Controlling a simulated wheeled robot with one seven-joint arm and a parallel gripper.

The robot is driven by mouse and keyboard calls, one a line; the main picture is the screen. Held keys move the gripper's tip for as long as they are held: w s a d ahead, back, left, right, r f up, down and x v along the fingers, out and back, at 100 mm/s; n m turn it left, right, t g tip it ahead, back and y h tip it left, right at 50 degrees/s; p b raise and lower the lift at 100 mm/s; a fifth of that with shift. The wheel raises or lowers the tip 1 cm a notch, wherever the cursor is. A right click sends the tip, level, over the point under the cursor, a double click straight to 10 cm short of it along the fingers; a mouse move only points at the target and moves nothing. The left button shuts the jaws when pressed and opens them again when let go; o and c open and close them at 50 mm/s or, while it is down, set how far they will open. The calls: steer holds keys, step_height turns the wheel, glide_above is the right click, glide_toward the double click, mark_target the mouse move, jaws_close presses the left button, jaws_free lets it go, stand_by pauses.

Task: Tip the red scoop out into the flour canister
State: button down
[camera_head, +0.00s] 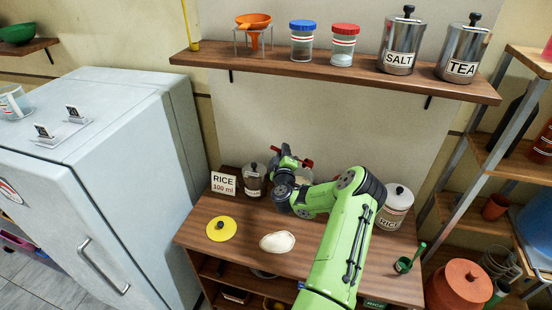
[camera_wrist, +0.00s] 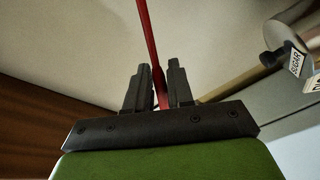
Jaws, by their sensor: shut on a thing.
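My gripper (camera_head: 287,160) is above the back of the counter, beside the canisters. In the wrist view my gripper (camera_wrist: 160,85) is shut on the red handle of the scoop (camera_wrist: 148,40). In the head view a small red part of the scoop (camera_head: 307,163) shows just right of my gripper. The scoop's bowl, its tilt and any contents cannot be made out. A partly hidden glass vessel stands below and behind my gripper. No flour label is readable, so I cannot tell which vessel is the flour canister.
A lidded canister (camera_head: 253,182) and a RICE 100 ml card (camera_head: 224,183) stand to the left. A yellow lid (camera_head: 221,228) and a pale oval thing (camera_head: 277,242) lie in front. A rice canister (camera_head: 395,208) and a green scoop (camera_head: 406,263) are right. A wooden shelf (camera_head: 345,75) hangs above.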

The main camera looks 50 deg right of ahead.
steer(key=s+d+r+m+p, duration=0.6)
steer(key=s+r+m, duration=0.1)
steer(key=m, duration=0.5)
steer(key=shift+s+r, duration=0.2)
steer(key=shift+s, duration=0.1)
steer(key=shift+f, duration=0.15)
